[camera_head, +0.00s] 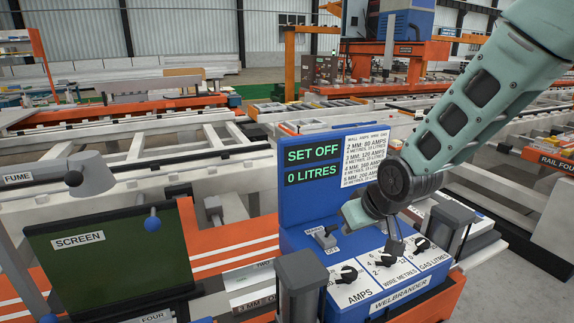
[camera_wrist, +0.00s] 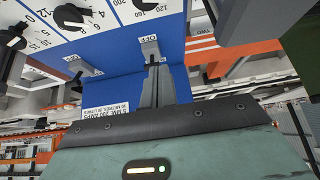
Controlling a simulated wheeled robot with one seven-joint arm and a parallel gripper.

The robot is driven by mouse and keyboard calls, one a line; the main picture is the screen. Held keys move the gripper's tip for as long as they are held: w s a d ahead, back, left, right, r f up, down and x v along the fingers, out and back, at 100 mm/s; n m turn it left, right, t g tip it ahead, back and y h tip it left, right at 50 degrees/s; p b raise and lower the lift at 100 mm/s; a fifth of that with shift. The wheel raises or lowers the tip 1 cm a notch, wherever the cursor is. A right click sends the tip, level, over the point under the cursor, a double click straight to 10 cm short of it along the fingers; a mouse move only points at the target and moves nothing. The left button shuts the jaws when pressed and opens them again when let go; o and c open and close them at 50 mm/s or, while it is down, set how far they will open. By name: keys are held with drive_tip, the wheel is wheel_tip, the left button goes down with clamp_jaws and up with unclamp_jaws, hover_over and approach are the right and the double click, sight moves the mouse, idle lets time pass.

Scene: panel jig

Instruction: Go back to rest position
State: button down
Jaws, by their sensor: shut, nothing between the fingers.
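My gripper (camera_head: 397,245) is shut and empty, hanging from my arm in front of the blue welder panel (camera_head: 296,211). In the wrist view the closed fingers (camera_wrist: 156,66) point up the picture toward the OFF label (camera_wrist: 149,39); I cannot tell the gap to the panel. The display (camera_head: 313,164) reads SET OFF and 0 LITRES. The amps dial (camera_head: 347,273) and gas litres dial (camera_head: 421,244) stand on either side. A switch (camera_head: 325,237) marked OFF sits at the left.
A dark green screen (camera_head: 110,262) and the fume arm (camera_head: 40,174) stand at the left. Grey posts (camera_head: 300,285) flank the panel's front. Orange and white rails (camera_head: 235,250) lie behind. Grey floor (camera_head: 510,285) is clear at the lower right.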

drive_tip(key=s+a+r+n+g+h, duration=0.1)
drive_tip(key=s+a+n+g, duration=0.1)
drive_tip(key=s, duration=1.2)
drive_tip(key=s+a+r+n+g, duration=0.1)
drive_tip(key=s+g, duration=0.3)
drive_tip(key=s, duration=1)
drive_tip(key=shift+s+a+r+n+h, duration=0.25)
drive_tip(key=shift+a+r+n+h, duration=0.15)
drive_tip(key=shift+a+r, duration=0.35)
drive_tip(key=shift+a+f, duration=0.1)
